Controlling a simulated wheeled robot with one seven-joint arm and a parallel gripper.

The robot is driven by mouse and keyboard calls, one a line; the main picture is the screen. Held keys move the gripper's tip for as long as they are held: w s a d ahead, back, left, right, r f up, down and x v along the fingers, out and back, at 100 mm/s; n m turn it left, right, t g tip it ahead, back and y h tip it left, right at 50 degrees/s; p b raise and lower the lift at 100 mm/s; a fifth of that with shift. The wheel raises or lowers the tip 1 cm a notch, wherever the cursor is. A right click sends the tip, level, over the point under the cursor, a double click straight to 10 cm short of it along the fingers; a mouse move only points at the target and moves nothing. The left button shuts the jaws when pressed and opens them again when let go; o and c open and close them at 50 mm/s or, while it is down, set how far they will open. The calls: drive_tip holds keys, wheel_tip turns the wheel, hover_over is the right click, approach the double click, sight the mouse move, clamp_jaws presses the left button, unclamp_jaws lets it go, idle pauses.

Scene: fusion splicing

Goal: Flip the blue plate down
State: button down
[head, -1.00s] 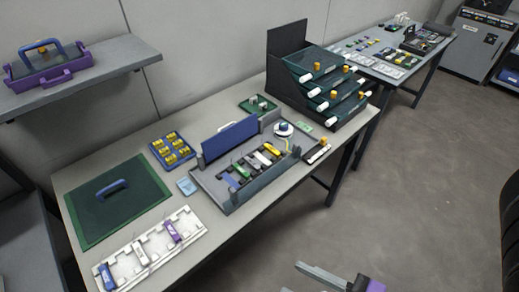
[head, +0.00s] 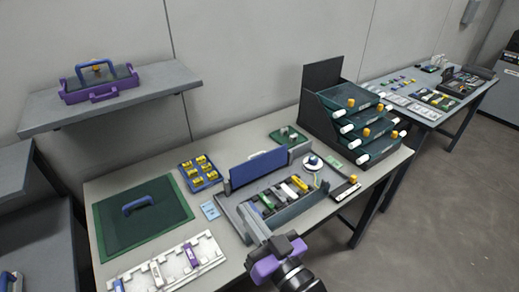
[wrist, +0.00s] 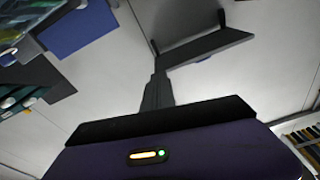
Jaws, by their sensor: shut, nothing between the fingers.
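The blue plate (head: 258,169) stands upright along the back of a grey splicing tray (head: 236,212). It also shows at the upper left of the wrist view (wrist: 82,32). My gripper (head: 248,216), with a purple body, is over the front left part of the tray, in front of the plate and apart from it. Its fingers are shut with nothing between them; they also show in the wrist view (wrist: 158,73). My gripper hides part of the tray's front wall.
Several coloured pieces lie in the tray. A dark drawer rack (head: 352,118) stands to its right. A green mat (head: 166,238) with a blue handle and a white holder (head: 135,277) lie left. A shelf (head: 52,118) carries a purple caddy (head: 97,88).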

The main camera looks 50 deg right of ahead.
drive_tip(key=w+d+r+g+y, duration=0.15)
drive_tip(key=w+d, duration=0.25)
drive_tip(key=w, duration=0.4)
drive_tip(key=w+d+r+n, duration=0.1)
drive_tip(key=w+d+r, duration=0.25)
drive_tip(key=w, duration=0.45)
drive_tip(key=w+d+r+y, duration=0.1)
drive_tip(key=w+d+r, duration=0.1)
drive_tip(key=w+d, duration=0.45)
drive_tip(key=w+d+r+n+g+b, duration=0.1)
drive_tip(key=w+d+r+n+g, duration=0.15)
drive_tip(key=w+d+g, duration=0.35)
drive_tip(key=m+g+y, duration=0.1)
drive_tip(key=g+y, duration=0.1)
drive_tip(key=g, duration=0.6)
approach(258, 154)
wheel_tip(258, 154, up, 3)
drive_tip(key=shift+s+a+r+h, duration=0.1)
drive_tip(key=shift+s+a+h, duration=0.15)
drive_tip(key=shift+s+a, duration=0.05)
drive_tip(key=x, duration=1)
drive_tip(key=shift+s+b, duration=0.15)
drive_tip(key=shift+b, duration=0.2)
